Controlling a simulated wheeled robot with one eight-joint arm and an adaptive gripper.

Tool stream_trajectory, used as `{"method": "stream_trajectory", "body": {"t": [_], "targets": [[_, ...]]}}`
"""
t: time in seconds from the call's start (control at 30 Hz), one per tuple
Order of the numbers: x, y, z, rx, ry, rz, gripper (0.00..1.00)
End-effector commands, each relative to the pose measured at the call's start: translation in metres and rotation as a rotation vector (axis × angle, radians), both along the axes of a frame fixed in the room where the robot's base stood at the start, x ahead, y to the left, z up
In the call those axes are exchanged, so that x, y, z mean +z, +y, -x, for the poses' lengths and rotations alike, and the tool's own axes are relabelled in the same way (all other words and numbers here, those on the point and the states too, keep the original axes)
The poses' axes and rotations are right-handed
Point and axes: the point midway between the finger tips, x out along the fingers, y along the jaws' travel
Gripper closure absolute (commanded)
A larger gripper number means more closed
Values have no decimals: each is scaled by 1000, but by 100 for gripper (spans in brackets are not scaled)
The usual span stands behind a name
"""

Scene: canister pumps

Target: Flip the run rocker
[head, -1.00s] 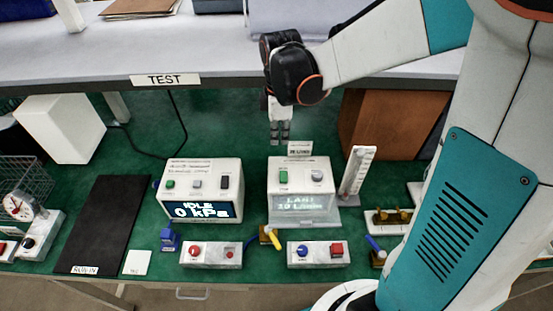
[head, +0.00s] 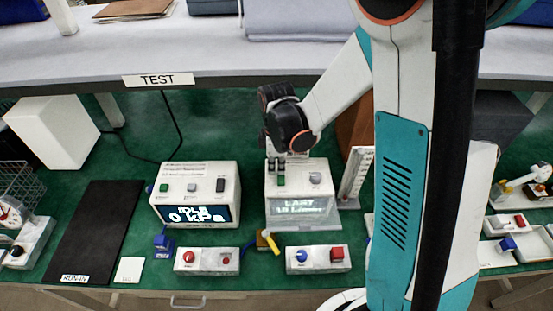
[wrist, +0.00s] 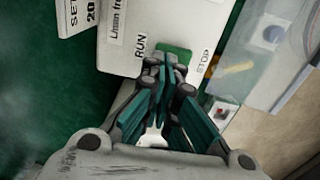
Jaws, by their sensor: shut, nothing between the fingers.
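The run rocker is a green switch (head: 281,181) on top of the white flow unit (head: 296,187), whose lit display shows "LAST" and a blurred L/min reading. In the wrist view the green rocker (wrist: 178,50) lies between the printed words RUN and STOP. My gripper (head: 275,172) is shut and empty, pointing down over the rocker end of the unit. In the wrist view my gripper's fingertips (wrist: 165,72) are at the rocker and cover part of it. I cannot tell whether they touch it or which way it is tipped.
A grey knob (head: 316,182) is beside the rocker. Left stands a white unit (head: 195,196) reading "IDLE 0 kPa". Two switch boxes, left (head: 207,261) and right (head: 318,259), sit in front. A clear upright gauge (head: 355,174) stands close right. The TEST shelf (head: 230,66) is behind.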

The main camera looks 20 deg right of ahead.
Motion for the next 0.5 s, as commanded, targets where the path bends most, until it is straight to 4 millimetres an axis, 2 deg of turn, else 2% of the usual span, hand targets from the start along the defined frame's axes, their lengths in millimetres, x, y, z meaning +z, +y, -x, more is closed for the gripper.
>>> {"method": "stream_trajectory", "body": {"t": [0.17, 0.5], "targets": [[-10, 0, 0, 0, 0, 0, 100], [-10, 0, 0, 0, 0, 0, 100]]}}
